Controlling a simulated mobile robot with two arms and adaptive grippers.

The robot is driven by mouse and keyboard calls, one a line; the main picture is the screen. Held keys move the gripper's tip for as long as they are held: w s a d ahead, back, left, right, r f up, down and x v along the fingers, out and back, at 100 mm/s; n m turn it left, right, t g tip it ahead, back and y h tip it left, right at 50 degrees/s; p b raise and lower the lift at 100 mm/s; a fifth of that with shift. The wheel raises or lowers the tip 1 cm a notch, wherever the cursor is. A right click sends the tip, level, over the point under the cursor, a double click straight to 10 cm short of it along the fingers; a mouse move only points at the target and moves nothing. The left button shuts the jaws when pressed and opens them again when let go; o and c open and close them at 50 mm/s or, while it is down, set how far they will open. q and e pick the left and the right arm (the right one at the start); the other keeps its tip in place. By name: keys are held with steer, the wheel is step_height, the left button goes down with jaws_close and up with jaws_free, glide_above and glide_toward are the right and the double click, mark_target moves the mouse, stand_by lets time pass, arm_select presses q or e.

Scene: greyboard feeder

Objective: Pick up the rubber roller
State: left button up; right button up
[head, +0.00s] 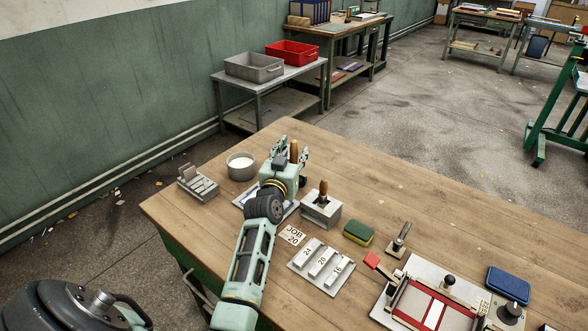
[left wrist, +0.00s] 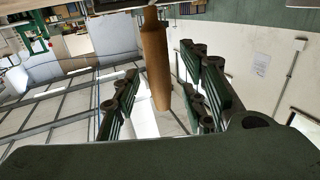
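My left gripper (head: 291,153) is over the far left part of the wooden table, its fingers standing on both sides of an upright brown handle (head: 294,151). In the left wrist view the brown handle (left wrist: 155,60) is between the spread fingers, with gaps showing on both sides, so the gripper (left wrist: 165,85) looks open. This handle seems to be the rubber roller's; its roller end is not clearly seen. A second wooden-handled tool (head: 323,188) stands in a grey metal block (head: 320,210) right of the gripper. My right gripper is not in view.
A round white-topped tin (head: 241,166) and a slotted metal block (head: 198,184) are left of the gripper. A tray of numbered metal bars (head: 322,266), a green-yellow sponge (head: 358,233) and a red-framed press (head: 430,304) lie to the right.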

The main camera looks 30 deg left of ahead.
arm_select(q)
steer(key=shift+w+a, duration=0.15)
steer(key=shift+w, duration=0.25)
jaws_close()
